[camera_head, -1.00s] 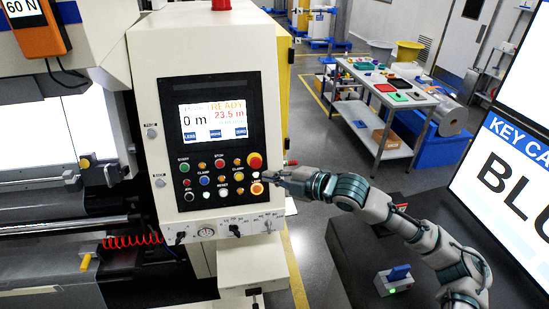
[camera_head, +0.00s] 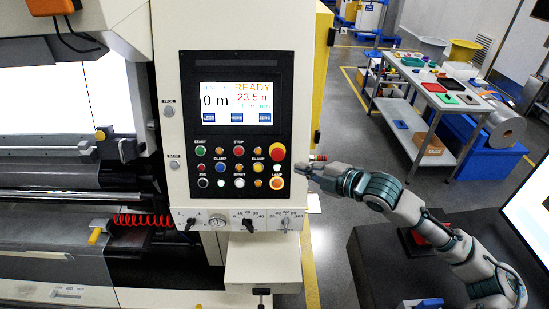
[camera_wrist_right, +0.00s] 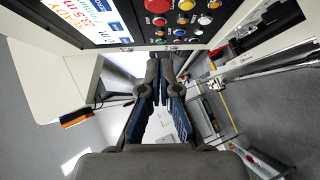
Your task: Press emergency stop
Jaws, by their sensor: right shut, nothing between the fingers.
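The emergency stop is the large red mushroom button (camera_head: 277,152) at the right edge of the control panel (camera_head: 237,66), in the head view. A lit orange-yellow button (camera_head: 276,183) sits below it. My right gripper (camera_head: 304,170) is shut and empty, just right of the panel, at a height between these two buttons; the tips look apart from both. In the right wrist view, the shut fingers (camera_wrist_right: 165,66) point up toward the panel. A large red button (camera_wrist_right: 157,5), apparently the stop, is partly cut off at the top edge. My left gripper is out of view.
The panel's screen (camera_head: 237,103) reads READY. Several small coloured buttons and lower knobs (camera_head: 249,222) crowd beside the stop. A cart with trays (camera_head: 436,88) stands behind at right. A dark bench (camera_head: 368,268) lies below my right arm.

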